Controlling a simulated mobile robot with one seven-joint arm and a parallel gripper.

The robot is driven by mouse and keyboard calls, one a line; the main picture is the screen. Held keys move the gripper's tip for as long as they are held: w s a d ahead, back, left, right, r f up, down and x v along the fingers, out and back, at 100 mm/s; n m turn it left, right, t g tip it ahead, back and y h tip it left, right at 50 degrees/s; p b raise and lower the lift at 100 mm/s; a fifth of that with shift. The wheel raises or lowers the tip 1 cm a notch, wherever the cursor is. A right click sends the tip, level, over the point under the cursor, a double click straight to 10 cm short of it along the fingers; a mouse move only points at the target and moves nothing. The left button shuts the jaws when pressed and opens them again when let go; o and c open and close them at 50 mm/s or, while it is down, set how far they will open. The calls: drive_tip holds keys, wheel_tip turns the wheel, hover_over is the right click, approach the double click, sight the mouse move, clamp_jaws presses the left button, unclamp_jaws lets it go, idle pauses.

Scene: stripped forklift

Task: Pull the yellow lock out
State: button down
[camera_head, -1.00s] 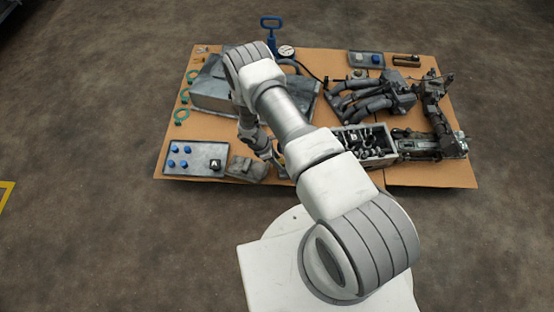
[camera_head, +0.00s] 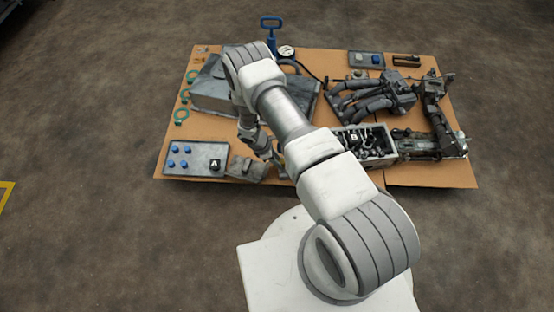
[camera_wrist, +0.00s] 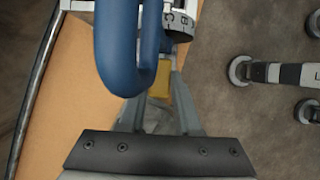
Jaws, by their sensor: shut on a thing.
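The yellow lock (camera_wrist: 160,82) is a small yellow block in the wrist view, between the two grey fingers of my gripper (camera_wrist: 161,98). My gripper is shut on it. A thick blue loop (camera_wrist: 130,55) hangs nearer the camera and hides part of the space left of and above the lock. In the head view, my arm reaches down to the middle of the front edge of the brown board, and my gripper and the lock are mostly hidden there.
The brown board (camera_head: 330,182) carries a large grey metal box (camera_head: 210,95), a grey tray with blue knobs (camera_head: 180,150), green rings (camera_head: 181,117), a bin of dark parts (camera_head: 375,152) and a blue-handled pump (camera_head: 270,32).

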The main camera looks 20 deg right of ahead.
idle(0.5)
drive_tip(key=shift+w+a, duration=0.15)
drive_tip(key=shift+a, duration=0.8)
drive_tip(key=c, duration=0.6)
unclamp_jaws()
drive_tip(key=shift+r, duration=0.1)
drive_tip(key=s+p+v, duration=0.1)
drive_tip(key=p+v, duration=0.5)
drive_tip(key=v, duration=1.1)
drive_tip(key=shift+w, duration=0.45)
drive_tip(key=shift+r, duration=0.2)
